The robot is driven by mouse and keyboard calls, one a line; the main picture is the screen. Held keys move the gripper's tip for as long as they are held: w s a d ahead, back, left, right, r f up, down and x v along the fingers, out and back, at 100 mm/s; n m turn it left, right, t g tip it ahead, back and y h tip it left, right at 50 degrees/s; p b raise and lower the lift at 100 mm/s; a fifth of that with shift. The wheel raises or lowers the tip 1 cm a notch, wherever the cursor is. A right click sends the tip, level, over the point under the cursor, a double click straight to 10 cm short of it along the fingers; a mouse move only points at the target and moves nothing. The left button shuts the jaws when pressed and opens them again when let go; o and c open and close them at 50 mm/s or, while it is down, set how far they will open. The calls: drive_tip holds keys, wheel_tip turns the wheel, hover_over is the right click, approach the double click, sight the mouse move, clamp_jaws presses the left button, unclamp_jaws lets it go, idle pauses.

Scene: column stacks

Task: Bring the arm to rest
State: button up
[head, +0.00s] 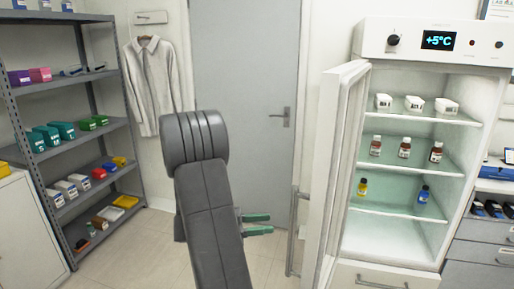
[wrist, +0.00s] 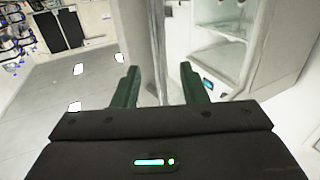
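My gripper (head: 268,223) shows in the head view beside my grey arm, its two green fingers pointing right toward the refrigerator door. In the wrist view my gripper (wrist: 160,80) has its fingers spread wide apart, with nothing held between them. The upright door handle (head: 295,232) stands right of the fingertips in the head view, with a visible gap. My arm is raised in front of the closed grey room door and hides part of it.
The refrigerator door (head: 335,165) stands open, edge toward me. Inside the refrigerator (head: 432,55) are white boxes and several small bottles on glass shelves. A grey shelf rack (head: 88,83) with coloured boxes stands at left. A white coat (head: 152,85) hangs on the wall. Floor shows between.

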sight(293, 221)
drive_tip(key=d, duration=0.3)
drive_tip(key=d+p, duration=0.1)
drive_tip(key=d, duration=0.2)
drive_tip(key=w+d, duration=0.1)
drive_tip(key=d, duration=0.2)
drive_tip(key=shift+r, duration=0.1)
